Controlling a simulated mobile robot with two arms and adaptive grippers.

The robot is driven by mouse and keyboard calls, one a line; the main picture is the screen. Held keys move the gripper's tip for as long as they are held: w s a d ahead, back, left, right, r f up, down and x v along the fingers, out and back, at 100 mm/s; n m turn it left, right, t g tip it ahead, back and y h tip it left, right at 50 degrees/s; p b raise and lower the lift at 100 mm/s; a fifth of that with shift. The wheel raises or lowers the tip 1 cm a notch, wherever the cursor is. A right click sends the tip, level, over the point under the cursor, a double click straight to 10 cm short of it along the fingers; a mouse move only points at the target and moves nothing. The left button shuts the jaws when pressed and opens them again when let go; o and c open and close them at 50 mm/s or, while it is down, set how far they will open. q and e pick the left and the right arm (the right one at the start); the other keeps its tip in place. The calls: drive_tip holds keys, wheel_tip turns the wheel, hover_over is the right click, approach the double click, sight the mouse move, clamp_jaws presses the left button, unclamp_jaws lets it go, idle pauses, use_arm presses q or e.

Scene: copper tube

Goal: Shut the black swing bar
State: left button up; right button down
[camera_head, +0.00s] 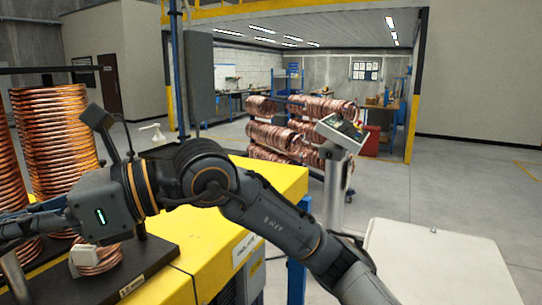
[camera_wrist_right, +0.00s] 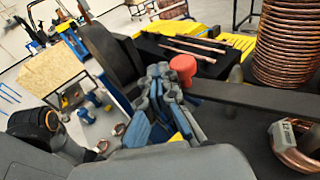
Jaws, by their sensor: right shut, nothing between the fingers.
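In the right wrist view a long black bar (camera_wrist_right: 262,97) runs from the right edge to near my right gripper (camera_wrist_right: 165,105). I take it to be the swing bar. A red knob (camera_wrist_right: 183,68) stands by the bar's left end. My right gripper's blue-grey fingers are shut and empty, close to that end; I cannot tell whether they touch it. In the head view my right arm crosses the picture, and the right gripper (camera_head: 25,222) is partly cut off at the left edge. A dark horizontal bar (camera_head: 40,70) shows at the upper left. My left gripper is not seen.
Tall copper tube coils (camera_head: 55,140) stand at the left of the yellow bench (camera_head: 275,177). A small tagged coil (camera_head: 98,258) lies on its black top. A display on a post (camera_head: 333,195) and a pale panel (camera_head: 435,262) are to the right. Coil racks stand behind.

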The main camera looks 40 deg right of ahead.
drive_tip(key=w+a, duration=0.6)
drive_tip(key=w, duration=0.1)
drive_tip(key=shift+a+b, duration=0.2)
drive_tip(key=shift+b, duration=0.15)
drive_tip(key=shift+w, duration=0.1)
